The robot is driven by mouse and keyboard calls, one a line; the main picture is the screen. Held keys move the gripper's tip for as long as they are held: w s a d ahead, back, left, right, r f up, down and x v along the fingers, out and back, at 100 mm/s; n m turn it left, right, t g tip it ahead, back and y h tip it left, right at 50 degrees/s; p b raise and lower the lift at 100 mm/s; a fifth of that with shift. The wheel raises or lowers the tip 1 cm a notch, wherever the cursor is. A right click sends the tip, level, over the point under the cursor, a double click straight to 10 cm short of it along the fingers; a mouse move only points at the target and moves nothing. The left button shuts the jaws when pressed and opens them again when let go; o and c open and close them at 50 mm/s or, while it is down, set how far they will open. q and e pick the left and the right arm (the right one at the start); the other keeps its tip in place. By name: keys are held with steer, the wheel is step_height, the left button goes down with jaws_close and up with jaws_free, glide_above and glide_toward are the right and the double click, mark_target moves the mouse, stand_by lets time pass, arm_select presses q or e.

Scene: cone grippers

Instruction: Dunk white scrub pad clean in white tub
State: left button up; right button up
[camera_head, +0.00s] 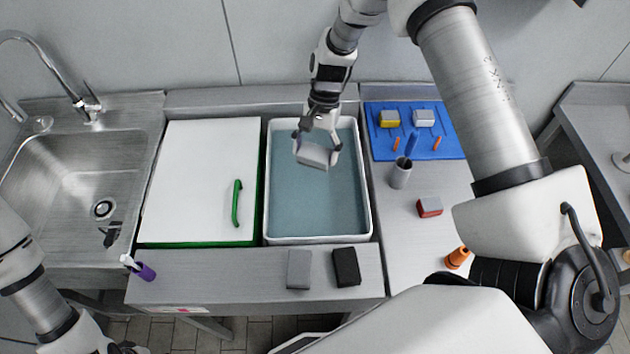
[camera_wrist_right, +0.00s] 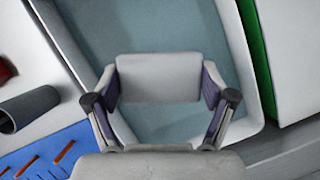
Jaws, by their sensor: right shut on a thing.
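My right gripper (camera_head: 317,146) reaches down from the top of the head view, inside the outline of the white tub (camera_head: 318,240). It is shut on the white scrub pad (camera_head: 314,155), a pale block with a greyish side. In the right wrist view the pad (camera_wrist_right: 158,78) sits between both fingers (camera_wrist_right: 160,97), with the bluish water (camera_wrist_right: 150,30) behind it. The pad is over the far half of the tub; whether it touches the water, I cannot tell. My left arm shows at the lower left; its fingers are out of view.
A white board (camera_head: 200,180) with a green handle lies left of the tub; a sink (camera_head: 80,190) is beyond. Right are a blue mat (camera_head: 440,148) with pads, a grey cup (camera_head: 400,175) and a red block (camera_head: 429,207). Grey (camera_head: 299,270) and black (camera_head: 346,267) blocks lie in front.

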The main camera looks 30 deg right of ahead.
mark_target(313, 156)
step_height(313, 156, up, 4)
steer(key=p, duration=0.3)
steer(key=shift+r+p, duration=0.1)
steer(key=shift+p, duration=0.2)
stand_by(0.6)
